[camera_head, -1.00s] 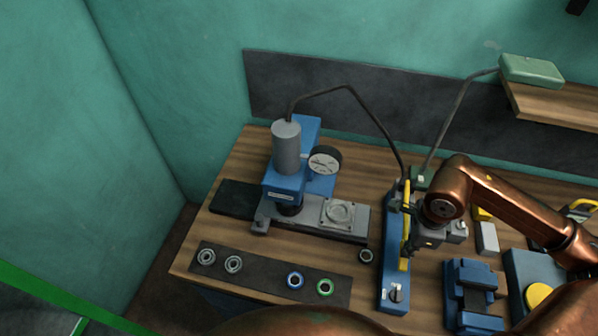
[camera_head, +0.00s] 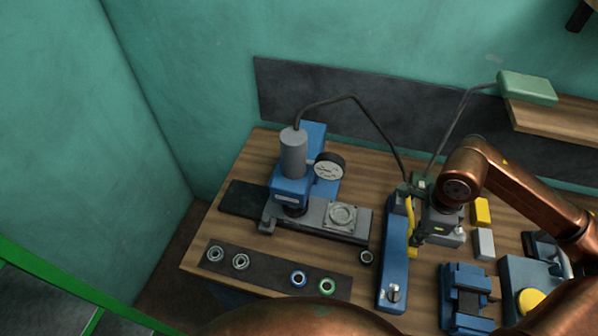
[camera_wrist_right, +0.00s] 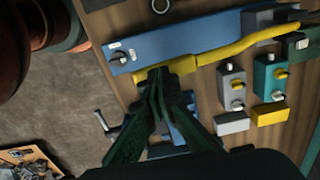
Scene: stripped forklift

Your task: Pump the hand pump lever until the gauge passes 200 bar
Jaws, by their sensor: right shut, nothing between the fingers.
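The hand pump (camera_head: 394,262) is a long blue body at the middle right of the bench. Its yellow lever (camera_head: 411,228) runs along the body's right side. My right gripper (camera_head: 418,240) is shut and empty beside the lever; in the right wrist view its closed fingertips (camera_wrist_right: 156,78) overlap the end of the yellow lever (camera_wrist_right: 205,64). I cannot tell whether they touch. The round white gauge (camera_head: 329,166) is on the blue press (camera_head: 291,190); its reading is too small to tell. My left gripper is not in view.
A dark hose links press and pump; another rises to a green box (camera_head: 527,88) on the right shelf. A dark mat (camera_head: 268,274) with several rings lies in front of the press. A blue vise-like block (camera_head: 466,292) stands right of the pump. Yellow and grey blocks lie nearby.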

